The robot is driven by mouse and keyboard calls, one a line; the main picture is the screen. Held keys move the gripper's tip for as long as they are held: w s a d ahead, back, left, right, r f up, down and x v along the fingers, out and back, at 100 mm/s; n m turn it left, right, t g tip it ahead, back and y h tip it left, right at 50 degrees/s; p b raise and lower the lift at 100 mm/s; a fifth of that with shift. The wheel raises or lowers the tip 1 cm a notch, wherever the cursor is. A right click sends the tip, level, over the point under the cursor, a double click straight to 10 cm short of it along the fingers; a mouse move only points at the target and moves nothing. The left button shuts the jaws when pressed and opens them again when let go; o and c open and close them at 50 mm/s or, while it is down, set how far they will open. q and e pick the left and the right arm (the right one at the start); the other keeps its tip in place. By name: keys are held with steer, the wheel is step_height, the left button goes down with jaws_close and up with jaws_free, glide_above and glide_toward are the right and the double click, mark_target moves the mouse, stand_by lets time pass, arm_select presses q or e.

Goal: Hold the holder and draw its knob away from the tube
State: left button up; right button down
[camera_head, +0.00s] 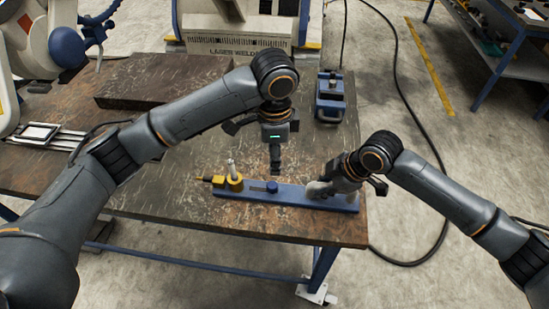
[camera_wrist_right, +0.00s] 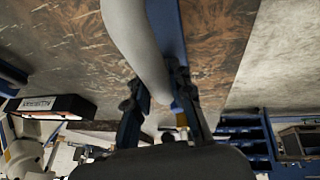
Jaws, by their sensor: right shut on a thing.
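The holder is a long blue bar (camera_head: 300,195) lying along the table's front edge. My right gripper (camera_head: 328,187) is shut on a rounded grey part (camera_head: 317,188) at the bar's right end. In the right wrist view this grey part (camera_wrist_right: 140,45) passes between the fingers (camera_wrist_right: 160,105).
The worn brown table (camera_head: 150,185) has a raised slab (camera_head: 180,80) at the back. A blue device (camera_head: 330,97) stands at the back right and a framed flat piece (camera_head: 38,133) lies at the left. The right table edge is close to my right gripper.

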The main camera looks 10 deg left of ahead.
steer(key=shift+a+r, duration=0.1)
steer(key=c, duration=1.1)
jaws_free()
